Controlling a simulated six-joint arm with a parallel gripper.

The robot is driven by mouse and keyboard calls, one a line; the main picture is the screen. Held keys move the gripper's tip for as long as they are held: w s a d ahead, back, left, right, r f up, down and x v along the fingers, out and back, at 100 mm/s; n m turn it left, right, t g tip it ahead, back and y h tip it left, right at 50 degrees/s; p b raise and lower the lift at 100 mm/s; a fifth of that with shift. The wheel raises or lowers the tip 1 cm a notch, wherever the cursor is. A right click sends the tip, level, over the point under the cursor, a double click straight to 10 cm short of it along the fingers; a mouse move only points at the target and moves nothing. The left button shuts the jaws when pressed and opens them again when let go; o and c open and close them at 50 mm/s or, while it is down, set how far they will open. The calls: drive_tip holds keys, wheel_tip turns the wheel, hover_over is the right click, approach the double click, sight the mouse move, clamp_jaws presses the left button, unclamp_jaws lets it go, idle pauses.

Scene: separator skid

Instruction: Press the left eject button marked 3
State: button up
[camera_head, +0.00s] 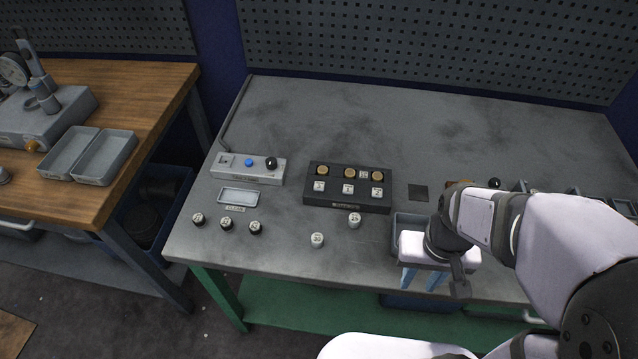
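The leftmost white button (319,186) appears to carry a 3, though the mark is small. A middle white button (348,188) and a right one (377,192) sit beside it. My gripper (421,280) points down near the bench's front edge, right of and nearer than the box. Its two bluish fingers are apart with nothing seen between them. It touches no button.
A grey tray (400,222) is partly hidden behind my gripper. A grey panel (240,170) has a blue button. The bench behind the box is clear.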

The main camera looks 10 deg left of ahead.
clamp_jaws()
idle(1.5)
